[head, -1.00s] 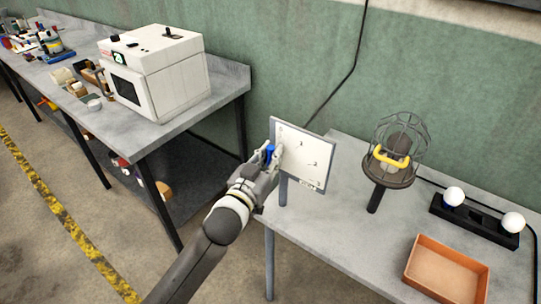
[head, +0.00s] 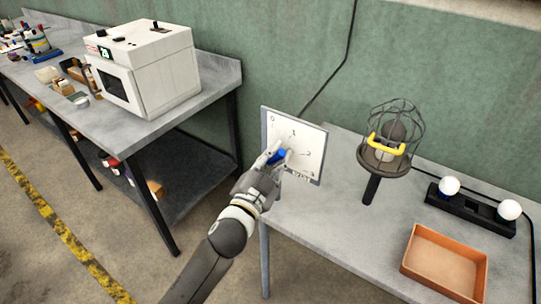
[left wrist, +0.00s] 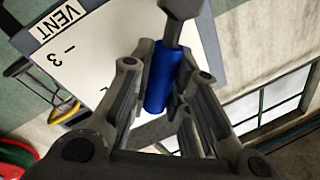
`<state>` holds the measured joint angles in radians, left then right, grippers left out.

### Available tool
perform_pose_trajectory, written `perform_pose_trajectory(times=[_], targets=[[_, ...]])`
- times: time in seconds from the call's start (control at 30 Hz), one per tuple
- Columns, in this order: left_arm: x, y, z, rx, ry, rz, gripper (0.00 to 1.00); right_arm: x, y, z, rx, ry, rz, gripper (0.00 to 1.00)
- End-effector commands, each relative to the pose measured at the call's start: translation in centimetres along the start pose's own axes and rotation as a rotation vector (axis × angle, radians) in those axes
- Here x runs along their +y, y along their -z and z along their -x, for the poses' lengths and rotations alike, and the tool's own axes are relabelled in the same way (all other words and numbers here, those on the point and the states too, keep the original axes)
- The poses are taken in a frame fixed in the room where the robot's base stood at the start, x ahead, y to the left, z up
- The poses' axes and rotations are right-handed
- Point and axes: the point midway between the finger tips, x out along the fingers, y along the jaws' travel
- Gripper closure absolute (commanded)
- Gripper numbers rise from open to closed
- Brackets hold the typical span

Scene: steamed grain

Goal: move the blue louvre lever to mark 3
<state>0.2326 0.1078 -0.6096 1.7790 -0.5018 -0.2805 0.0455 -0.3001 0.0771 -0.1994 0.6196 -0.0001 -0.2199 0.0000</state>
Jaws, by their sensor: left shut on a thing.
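The white panel (head: 312,139) stands upright at the left end of the right-hand table, with marks 0, 1 and 2 readable in the head view. In the left wrist view the panel (left wrist: 95,45) shows a VENT label and mark 3. The blue lever (head: 277,157) is in front of the panel's lower left part; its handle (left wrist: 159,78) lies between my fingers in the left wrist view. My left gripper (head: 276,155) is shut on the handle. My gripper hides the lever's exact pointing in the head view. My right gripper is not in view.
A caged lamp (head: 390,140) with a yellow handle stands right of the panel. An orange tray (head: 408,262) and a black base with two white bulbs (head: 449,186) are farther right. A white oven (head: 150,75) sits on the left table. A cable hangs behind the panel.

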Motion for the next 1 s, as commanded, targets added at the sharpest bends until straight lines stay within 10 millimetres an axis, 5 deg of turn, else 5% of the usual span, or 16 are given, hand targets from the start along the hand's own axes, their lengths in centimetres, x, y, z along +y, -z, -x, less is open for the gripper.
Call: perform_pose_trajectory(times=[1.0], targets=[[4.8,-2.3,0.9,0.165,-0.003,-0.830,1.00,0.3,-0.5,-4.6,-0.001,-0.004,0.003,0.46]])
